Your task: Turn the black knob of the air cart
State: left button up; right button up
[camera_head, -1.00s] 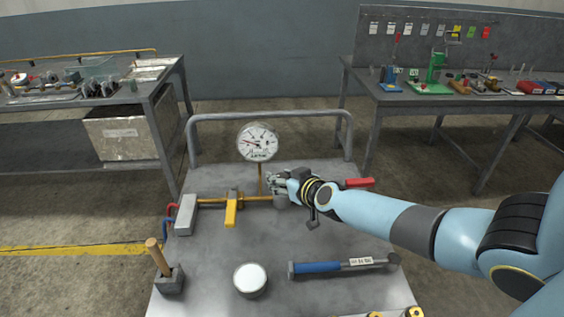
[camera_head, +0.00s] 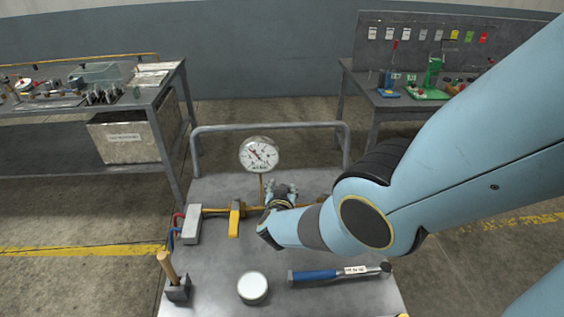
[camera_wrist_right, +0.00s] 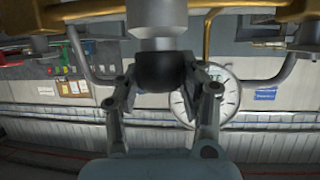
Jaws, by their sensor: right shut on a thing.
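The air cart (camera_head: 215,270) is a grey metal cart with a rail at its back. A round white gauge (camera_head: 259,155) stands on a brass pipe near its middle. My right gripper (camera_head: 280,188) reaches the pipe just right of the gauge's stem, and the hand hides the knob in the head view. In the right wrist view the black knob (camera_wrist_right: 162,72) sits between the two fingers of my right gripper (camera_wrist_right: 163,85), which is shut on it. A grey cylindrical body adjoins the knob. My left gripper does not show.
A yellow lever (camera_head: 235,219) hangs on the pipe left of the gauge. A blue-handled torque wrench (camera_head: 315,275), a white-topped round tin (camera_head: 252,288) and a wooden-handled tool in a block (camera_head: 168,272) are on the cart's front. Benches stand behind left and right.

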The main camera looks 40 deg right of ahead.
dwell(0.5)
jog(key=o, duration=1.2)
jog(key=shift+s+a, duration=0.1)
jog(key=shift+s+a+r, duration=0.1)
jog(key=shift+s+a, duration=0.2)
jog(key=shift+a, duration=0.1)
jog(key=v, duration=1)
jog(key=shift+s+a+r, duration=0.15)
jog(key=shift+a+r, duration=0.05)
jog(key=shift+r, duration=0.05)
